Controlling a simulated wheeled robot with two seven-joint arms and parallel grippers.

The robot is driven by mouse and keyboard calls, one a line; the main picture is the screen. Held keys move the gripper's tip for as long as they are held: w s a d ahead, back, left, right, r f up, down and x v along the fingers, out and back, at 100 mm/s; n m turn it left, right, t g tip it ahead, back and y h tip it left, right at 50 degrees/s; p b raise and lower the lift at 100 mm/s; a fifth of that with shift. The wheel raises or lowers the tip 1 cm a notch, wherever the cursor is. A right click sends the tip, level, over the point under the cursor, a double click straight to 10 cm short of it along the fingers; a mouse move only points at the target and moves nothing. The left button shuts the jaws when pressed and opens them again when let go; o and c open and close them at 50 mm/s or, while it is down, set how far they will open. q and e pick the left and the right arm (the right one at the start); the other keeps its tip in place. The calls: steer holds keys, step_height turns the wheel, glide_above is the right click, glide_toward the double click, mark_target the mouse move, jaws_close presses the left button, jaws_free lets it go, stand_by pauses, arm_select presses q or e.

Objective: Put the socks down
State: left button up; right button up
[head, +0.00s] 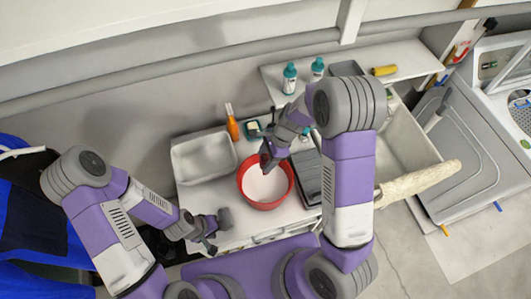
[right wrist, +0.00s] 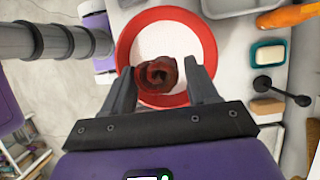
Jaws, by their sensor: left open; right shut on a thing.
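The socks, a dark red rolled bundle (right wrist: 157,75), sit between the fingertips of my right gripper (right wrist: 162,82) in the right wrist view. My right gripper (head: 268,160) is shut on them over the red bowl (head: 287,196), which has a white inside. The bowl's rim (right wrist: 126,45) surrounds the bundle in the right wrist view. I cannot tell whether the socks touch the bowl's bottom. In the head view the socks are mostly hidden by the gripper. My left gripper (head: 211,241) is open and empty near the counter's front left edge.
A white basin (head: 203,174) stands left of the bowl. An orange bottle (head: 232,127) and a teal soap dish (head: 252,129) stand behind it. A dark grey box (head: 309,178) is close on the right. Two teal-capped bottles (head: 289,80) (head: 317,68) stand on the back shelf.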

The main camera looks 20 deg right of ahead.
arm_select(q)
step_height(320, 180, down, 10)
steer(key=b, duration=0.9)
steer(key=shift+w+r, duration=0.1)
steer(key=shift+r, duration=0.1)
arm_select(e)
step_height(320, 180, down, 10)
steer(key=o, duration=1.1)
steer(key=shift+o, duration=0.2)
arm_select(q)
steer(key=shift+r, duration=0.1)
arm_select(e)
step_height(320, 180, up, 7)
steer(key=p, duration=0.7)
steer(key=shift+r, duration=0.2)
arm_select(q)
step_height(320, 180, up, 7)
arm_select(e)
steer(key=shift+f, duration=0.15)
